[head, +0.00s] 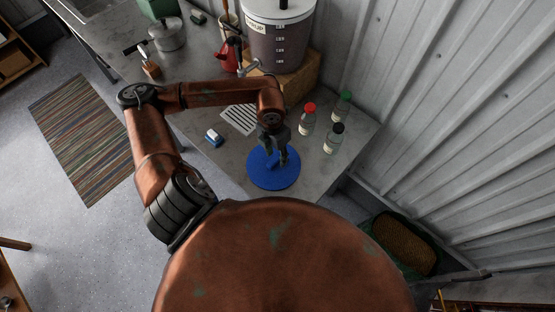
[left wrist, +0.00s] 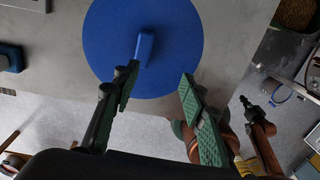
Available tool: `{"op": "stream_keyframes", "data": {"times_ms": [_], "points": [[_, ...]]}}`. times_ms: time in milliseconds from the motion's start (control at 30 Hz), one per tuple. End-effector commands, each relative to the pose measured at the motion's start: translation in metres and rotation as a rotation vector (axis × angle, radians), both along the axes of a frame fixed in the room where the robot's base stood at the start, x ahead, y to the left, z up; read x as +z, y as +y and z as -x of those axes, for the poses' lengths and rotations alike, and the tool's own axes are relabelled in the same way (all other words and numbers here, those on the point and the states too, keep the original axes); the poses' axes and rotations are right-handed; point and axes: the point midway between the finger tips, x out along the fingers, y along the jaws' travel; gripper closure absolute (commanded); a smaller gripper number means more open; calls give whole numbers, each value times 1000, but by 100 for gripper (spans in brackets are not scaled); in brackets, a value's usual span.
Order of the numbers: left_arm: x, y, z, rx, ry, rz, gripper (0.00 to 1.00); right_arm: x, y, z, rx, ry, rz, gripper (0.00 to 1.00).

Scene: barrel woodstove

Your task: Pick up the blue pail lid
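The blue pail lid (head: 262,178) lies flat on the grey workbench near its front corner. It is a round disc with a raised bar handle across its middle. In the left wrist view the lid (left wrist: 180,50) is at the top, with its handle (left wrist: 145,48) standing up. My left gripper (head: 284,160) is over the lid. In the left wrist view the left gripper (left wrist: 156,82) is open and empty, its fingers spread apart; the handle lies beyond the fingertips, nearer the left finger.
Bottles with red (head: 308,119), green (head: 342,107) and black (head: 334,138) caps stand right of the lid. A blue-and-white block (head: 214,138) and a printed sheet (head: 240,118) lie left. A corrugated wall bounds the right.

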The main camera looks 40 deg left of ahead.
Motion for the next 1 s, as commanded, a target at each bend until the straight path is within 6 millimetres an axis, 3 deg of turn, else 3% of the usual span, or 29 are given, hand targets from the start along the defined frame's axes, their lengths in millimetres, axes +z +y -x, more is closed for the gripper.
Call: {"op": "stream_keyframes", "data": {"times_ms": [133,700,1000], "points": [[-4,17,-4,8,5,-68,61,1,0,1,-1,1,0,100],[-71,22,-11,4,6,-66,61,18,5,4,-4,4,-6,100],[-77,22,-10,4,4,-66,61,18,5,3,-4,4,-5,100]]}}
